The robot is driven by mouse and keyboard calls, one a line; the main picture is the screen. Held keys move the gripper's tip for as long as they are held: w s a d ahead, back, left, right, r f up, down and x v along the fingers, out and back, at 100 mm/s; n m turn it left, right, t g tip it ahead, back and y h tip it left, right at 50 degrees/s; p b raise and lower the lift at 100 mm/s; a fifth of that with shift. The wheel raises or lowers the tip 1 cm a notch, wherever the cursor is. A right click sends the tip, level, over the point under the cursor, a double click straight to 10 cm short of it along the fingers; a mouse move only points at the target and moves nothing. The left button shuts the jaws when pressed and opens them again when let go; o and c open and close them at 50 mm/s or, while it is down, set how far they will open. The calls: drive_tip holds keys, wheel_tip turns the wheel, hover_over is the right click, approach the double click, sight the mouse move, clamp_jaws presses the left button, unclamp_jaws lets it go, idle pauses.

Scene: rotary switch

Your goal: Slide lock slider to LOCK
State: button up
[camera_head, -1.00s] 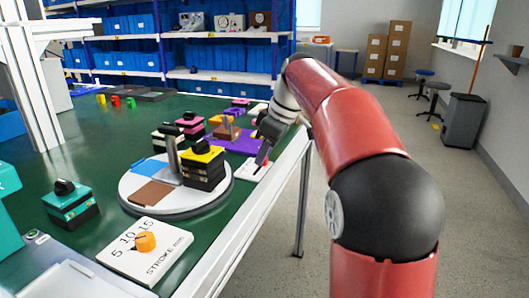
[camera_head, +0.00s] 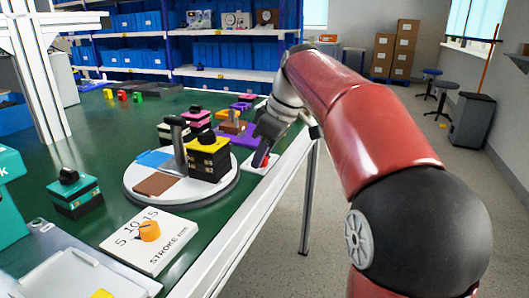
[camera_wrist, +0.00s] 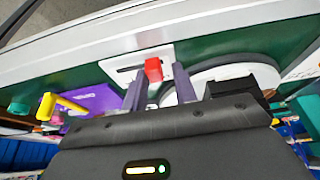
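The lock slider has a red knob (camera_wrist: 153,69) on a white plate (camera_wrist: 128,66) with a dark slot, near the edge of the green table. In the wrist view the knob stands upright between the two fingertips of my gripper (camera_wrist: 161,72), nearer the left one. The fingers are apart, and I cannot tell whether either touches the knob. In the head view my gripper (camera_head: 262,150) points down at the white plate (camera_head: 257,168), and its fingers partly hide the red knob. I cannot read any LOCK marking.
A round white turntable (camera_head: 145,198) with a black and yellow box (camera_head: 209,160) stands left of my gripper. A purple board (camera_head: 246,138) lies close behind it. A white stroke-dial panel (camera_head: 165,250) lies nearer. The aisle floor to the right is clear.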

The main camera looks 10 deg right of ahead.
drive_tip(key=shift+o, duration=0.8)
drive_tip(key=p+v, duration=0.1)
drive_tip(key=v, duration=0.6)
drive_tip(key=shift+d+r+p, duration=0.2)
drive_tip(key=shift+r+p, duration=0.15)
drive_tip(key=shift+s, duration=0.1)
drive_tip(key=s+f+m+t+h, duration=0.3)
drive_tip(key=s+f+m, duration=0.7)
drive_tip(key=s+f, duration=1)
drive_tip(key=s, duration=0.3)
drive_tip(key=shift+s+f+m+h, duration=0.2)
drive_tip(key=shift+f+m+h, duration=0.1)
drive_tip(key=shift+f+m, duration=0.1)
